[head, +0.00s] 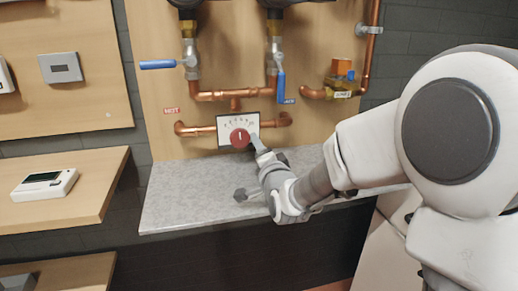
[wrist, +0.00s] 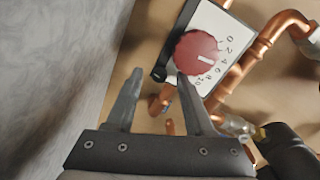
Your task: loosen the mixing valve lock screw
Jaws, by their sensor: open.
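The mixing valve's red knob (head: 239,137) sits on a white scale plate (head: 225,126) between copper pipes on the wooden panel. The wrist view shows the knob (wrist: 199,52) and the numbered plate (wrist: 224,37) close up. A small black cylindrical piece (wrist: 160,73) at the plate's edge looks like the lock screw; it is not clear in the head view. My gripper (wrist: 160,77) is open, with its fingertips on either side of that piece in the picture. The right fingertip overlaps the knob's lower edge. I cannot tell whether either finger touches. In the head view my gripper (head: 256,141) is just right of the knob.
Blue lever handles (head: 158,64) and (head: 281,86) are above the valve. Copper pipe (head: 275,121) and a brass fitting (head: 342,86) are to the right. The grey counter (head: 180,200) is below, with a small dark shape (head: 240,195). A white device (head: 46,184) lies on the left shelf.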

